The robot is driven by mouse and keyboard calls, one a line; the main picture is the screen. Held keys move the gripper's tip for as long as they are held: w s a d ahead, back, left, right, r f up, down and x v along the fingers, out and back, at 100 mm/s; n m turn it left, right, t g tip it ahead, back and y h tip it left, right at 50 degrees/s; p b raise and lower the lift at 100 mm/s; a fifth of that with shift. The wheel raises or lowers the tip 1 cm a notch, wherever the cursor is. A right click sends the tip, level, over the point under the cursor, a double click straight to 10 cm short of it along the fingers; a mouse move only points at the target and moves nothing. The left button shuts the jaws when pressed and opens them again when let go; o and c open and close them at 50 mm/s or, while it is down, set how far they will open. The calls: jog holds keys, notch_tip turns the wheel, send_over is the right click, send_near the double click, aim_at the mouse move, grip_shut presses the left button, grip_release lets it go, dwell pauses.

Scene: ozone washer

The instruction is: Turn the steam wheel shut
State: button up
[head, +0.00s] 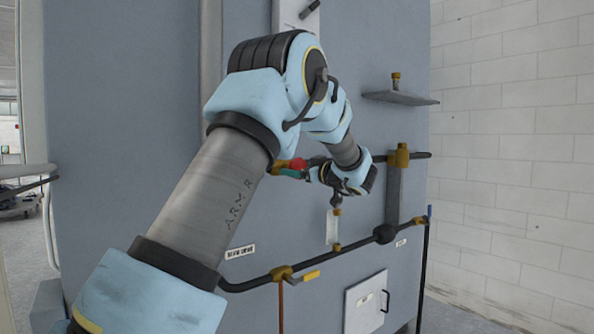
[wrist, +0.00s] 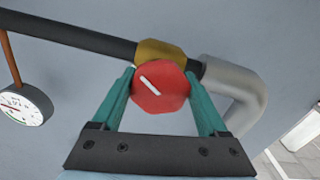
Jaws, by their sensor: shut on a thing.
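The red steam wheel (wrist: 160,88) is a small faceted knob with a white slanted mark on its face. It sits on a brass valve body (wrist: 158,52) on a dark pipe. My gripper (wrist: 160,90) has its two green fingers on either side of the wheel, shut on it. In the head view the red wheel (head: 298,164) shows partly beside the green fingers of my gripper (head: 290,171). My arm hides much of the pipe around it.
A round gauge (wrist: 24,104) hangs from the pipe at left. A grey pipe elbow (wrist: 240,85) bends close by on the right. In the head view, a lower dark pipe (head: 250,284) with brass fittings, a small shelf (head: 400,97) and a white hatch (head: 365,302) are on the machine front.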

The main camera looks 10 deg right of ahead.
jog(key=shift+f+m+b, duration=0.25)
jog(key=shift+m+b, duration=0.05)
jog(key=shift+b, duration=0.95)
